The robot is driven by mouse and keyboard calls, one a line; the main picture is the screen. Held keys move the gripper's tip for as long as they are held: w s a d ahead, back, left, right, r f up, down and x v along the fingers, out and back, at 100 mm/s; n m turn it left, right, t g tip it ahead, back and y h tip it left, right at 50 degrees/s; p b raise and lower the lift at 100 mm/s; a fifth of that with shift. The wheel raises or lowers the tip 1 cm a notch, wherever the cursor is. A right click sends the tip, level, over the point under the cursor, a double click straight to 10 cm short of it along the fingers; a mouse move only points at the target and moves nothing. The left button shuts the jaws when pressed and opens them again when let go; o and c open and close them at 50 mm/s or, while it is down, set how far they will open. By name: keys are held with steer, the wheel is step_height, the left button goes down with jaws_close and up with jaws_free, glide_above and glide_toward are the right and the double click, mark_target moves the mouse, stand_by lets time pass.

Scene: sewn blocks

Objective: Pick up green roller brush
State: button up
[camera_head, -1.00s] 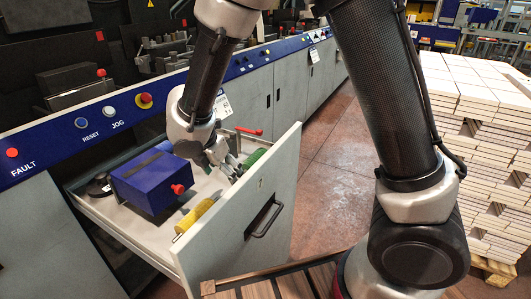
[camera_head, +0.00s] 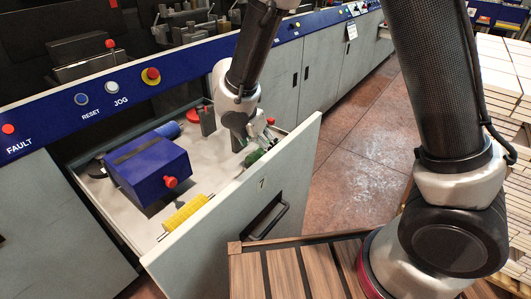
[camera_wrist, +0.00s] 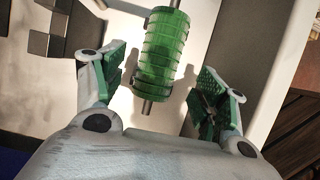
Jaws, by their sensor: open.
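The green roller brush (camera_wrist: 163,50) lies in the open drawer, with a metal shaft end pointing toward my gripper in the wrist view. In the head view the brush (camera_head: 254,157) is mostly hidden by my gripper, near the drawer front. My gripper (camera_wrist: 162,92) is open, its green-padded fingers apart on either side of the line of the brush. The brush's near shaft end lies between the fingers, and they do not appear to touch it. My gripper (camera_head: 259,146) is over the right part of the drawer in the head view.
A blue box with a red knob (camera_head: 148,171) and a yellow roller brush (camera_head: 186,214) are in the drawer (camera_head: 130,223). The tall drawer front (camera_head: 243,222) stands close to my gripper. A red-handled item (camera_head: 193,114) lies at the drawer's back.

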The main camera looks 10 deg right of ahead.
steer(key=x, duration=0.4)
steer(key=shift+w+d, duration=0.15)
steer(key=shift+d, duration=0.1)
steer(key=shift+w+f, duration=0.15)
steer(key=shift+f, duration=0.35)
steer(key=c, duration=1.2)
